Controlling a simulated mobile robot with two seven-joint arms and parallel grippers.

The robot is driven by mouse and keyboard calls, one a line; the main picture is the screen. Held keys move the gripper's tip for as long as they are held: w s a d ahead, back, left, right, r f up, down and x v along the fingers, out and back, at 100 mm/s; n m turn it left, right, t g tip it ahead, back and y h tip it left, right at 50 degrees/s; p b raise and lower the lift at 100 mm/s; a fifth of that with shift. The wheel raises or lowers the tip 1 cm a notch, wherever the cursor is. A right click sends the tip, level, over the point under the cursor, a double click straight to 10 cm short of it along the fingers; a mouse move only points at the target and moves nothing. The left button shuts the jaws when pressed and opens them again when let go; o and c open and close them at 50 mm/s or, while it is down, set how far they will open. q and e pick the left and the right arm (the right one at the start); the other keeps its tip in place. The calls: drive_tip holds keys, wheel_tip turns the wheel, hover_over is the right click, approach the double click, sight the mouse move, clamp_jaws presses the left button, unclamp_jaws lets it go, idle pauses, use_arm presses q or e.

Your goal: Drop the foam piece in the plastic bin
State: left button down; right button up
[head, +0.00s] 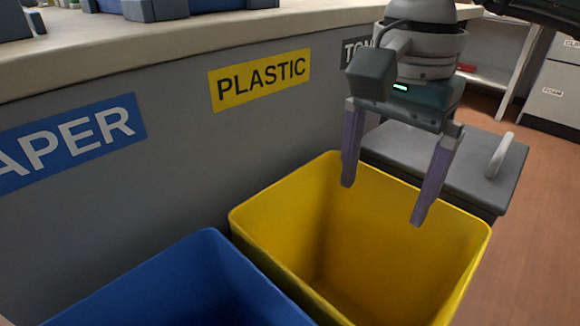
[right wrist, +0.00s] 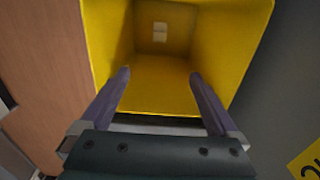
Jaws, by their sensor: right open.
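The plastic bin (head: 345,235) is a yellow open-topped bin below the yellow PLASTIC label (head: 260,79). My right gripper (head: 383,203) is above its opening, pointing down, with the fingers spread and nothing between them. In the right wrist view, the open fingers (right wrist: 160,73) frame the inside of the yellow bin (right wrist: 165,92). A small pale block (right wrist: 160,32), which looks like the foam piece, is inside the bin, beyond the fingertips. I cannot tell whether it rests on the bottom. It does not show in the head view. My left gripper is not in view.
A blue bin (head: 190,272) stands directly left of the yellow one, near a blue PAPER label (head: 75,138). A grey lidded bin (head: 450,165) stands behind to the right. The counter (head: 240,30) runs along the back. Open wooden floor (head: 540,220) lies to the right.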

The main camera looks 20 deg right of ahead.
wheel_tip(320, 180, up, 10)
drive_tip(key=p, duration=0.3)
drive_tip(key=shift+p, duration=0.3)
